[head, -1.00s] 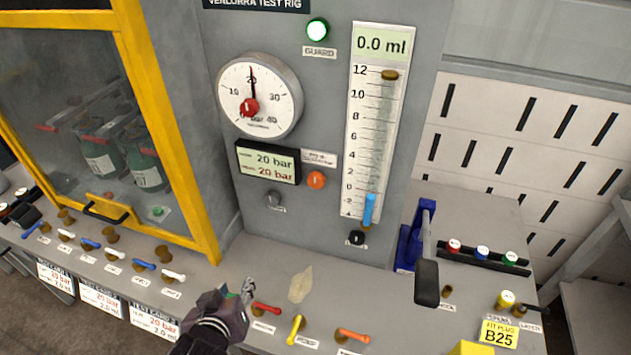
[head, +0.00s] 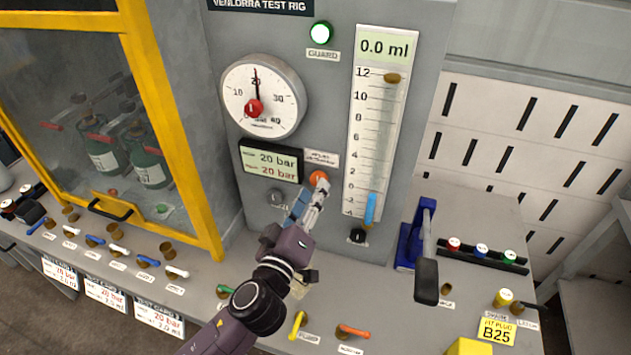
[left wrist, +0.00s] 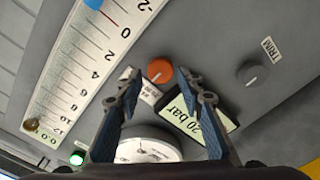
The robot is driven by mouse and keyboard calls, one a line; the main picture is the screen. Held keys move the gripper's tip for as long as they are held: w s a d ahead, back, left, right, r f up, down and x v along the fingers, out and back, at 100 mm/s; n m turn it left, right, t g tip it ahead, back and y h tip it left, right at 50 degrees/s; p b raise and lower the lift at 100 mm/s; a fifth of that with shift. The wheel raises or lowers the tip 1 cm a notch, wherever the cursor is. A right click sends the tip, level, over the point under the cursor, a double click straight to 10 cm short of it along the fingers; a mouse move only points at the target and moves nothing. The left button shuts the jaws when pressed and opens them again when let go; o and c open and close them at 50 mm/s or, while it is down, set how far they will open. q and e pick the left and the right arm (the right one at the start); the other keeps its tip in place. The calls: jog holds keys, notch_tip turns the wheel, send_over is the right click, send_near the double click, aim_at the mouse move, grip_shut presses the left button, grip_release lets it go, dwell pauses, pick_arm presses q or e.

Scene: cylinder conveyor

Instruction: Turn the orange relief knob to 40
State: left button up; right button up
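The orange relief knob (head: 319,179) sits on the grey panel, right of the display (head: 270,162) that reads 20 bar on both lines. My left gripper (head: 318,190) is in front of the panel at the knob, partly over its lower edge in the head view. In the left wrist view the orange knob (left wrist: 159,71) shows between and beyond the two fingertips of my left gripper (left wrist: 163,82). The fingers are spread and hold nothing; I cannot tell whether one touches the knob. The round gauge (head: 262,96) has its needle at about 20. My right gripper is not in view.
The grey trim knob (head: 275,197) is left of my gripper, and a black knob (head: 357,236) is low right. The scale column (head: 375,130) stands right of the knob. Coloured levers (head: 352,331) line the bench below. A blue lever press (head: 418,235) stands at right.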

aim_at(319, 178)
pick_arm(q)
jog(key=shift+p+x, duration=0.3)
jog(key=shift+x, duration=1.2)
jog(key=c, duration=0.8)
jog(key=shift+c, duration=0.4)
